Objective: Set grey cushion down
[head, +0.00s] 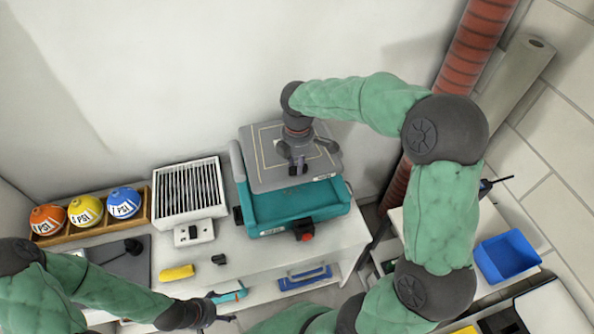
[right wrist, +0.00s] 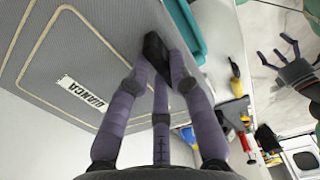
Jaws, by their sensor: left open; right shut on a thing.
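The grey cushion (head: 262,179) is a flat square pad with a pale outline. In the head view it is over the back part of a teal seat-like base (head: 297,203); I cannot tell whether it rests on it. My right gripper (head: 297,166) is above the cushion, its fingers shut on a dark tab of it. In the right wrist view the cushion (right wrist: 75,60) fills the left side, with a white name label, and the fingers (right wrist: 160,60) meet at the black tab. My left gripper (head: 222,306) is open and apart from the cushion, low at the table's front.
A white table (head: 250,262) carries a grille heater (head: 188,192), a yellow block (head: 177,272) and a wooden rack (head: 90,220) of coloured balls. A blue bin (head: 507,257) stands at right. A red ribbed pipe (head: 470,50) rises behind my right arm.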

